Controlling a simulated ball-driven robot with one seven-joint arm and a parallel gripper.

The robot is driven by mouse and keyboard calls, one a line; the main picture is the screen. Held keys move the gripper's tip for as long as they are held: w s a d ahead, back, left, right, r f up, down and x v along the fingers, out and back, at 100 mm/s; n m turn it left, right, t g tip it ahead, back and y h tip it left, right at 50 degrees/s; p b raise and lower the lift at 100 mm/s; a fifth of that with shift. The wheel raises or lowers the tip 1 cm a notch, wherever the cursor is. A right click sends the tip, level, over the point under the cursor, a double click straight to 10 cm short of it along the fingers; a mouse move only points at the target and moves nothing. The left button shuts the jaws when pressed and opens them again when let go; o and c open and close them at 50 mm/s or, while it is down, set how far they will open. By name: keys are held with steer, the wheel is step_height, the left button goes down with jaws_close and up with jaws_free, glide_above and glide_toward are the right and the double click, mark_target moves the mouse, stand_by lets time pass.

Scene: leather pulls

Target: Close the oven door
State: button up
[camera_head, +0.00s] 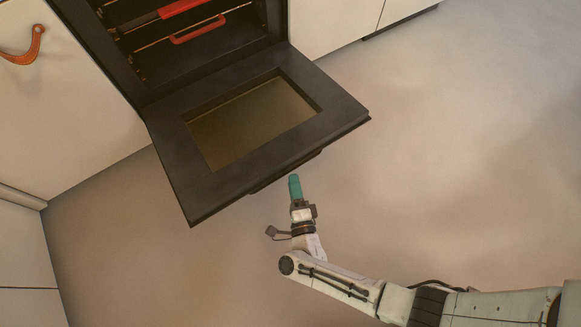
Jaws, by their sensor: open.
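The oven door (336,98) is black with a brownish glass pane. It hangs open, folded down from the bottom of the oven (109,51). A dark handle bar (285,174) shows under the door's outer edge. My gripper (295,181) has teal fingertips and is open. It appears just beyond the door's outer edge in the picture, close to the handle bar. No contact with the door shows, and the gap in height is hard to judge. Nothing shows between the fingers.
Inside the oven are racks and a red-handled tray (197,30). A white cabinet with an orange leather pull (27,48) stands at left, and more white cabinets (325,22) at right. The floor (450,150) is clear to the right and below the door.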

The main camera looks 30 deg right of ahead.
steer(key=b+x, duration=0.1)
steer(key=x, duration=0.4)
steer(key=shift+w+d, duration=0.1)
steer(key=shift+w, duration=0.2)
jaws_close()
stand_by(0.4)
